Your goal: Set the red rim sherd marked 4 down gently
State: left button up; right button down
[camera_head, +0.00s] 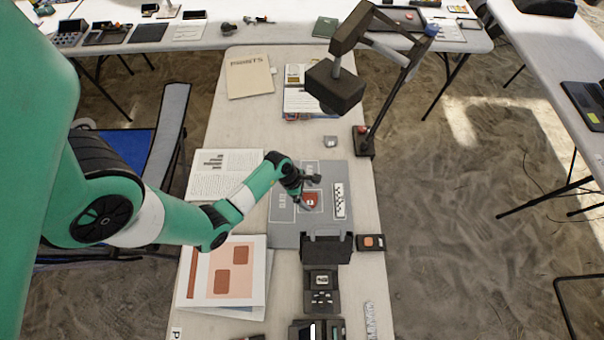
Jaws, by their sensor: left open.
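The red rim sherd (311,200) lies on the grey sorting mat (285,233), inside a marked area near the mat's middle. A small pale label shows on it, too small to read. My left gripper (307,187) is open, just above and to the left of the sherd. Its dark fingers partly overlap the sherd's upper left side, and I cannot tell whether they touch it. My right gripper is not in view.
A black-and-white scale card (339,200) lies right of the sherd. A black stand (326,248) is at the mat's front edge. A lamp (337,86) overhangs the table behind. Printed sheets (222,175) lie to the left.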

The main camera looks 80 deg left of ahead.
pick_arm(q)
jog(key=p+v, duration=0.3)
jog(key=v, duration=0.7)
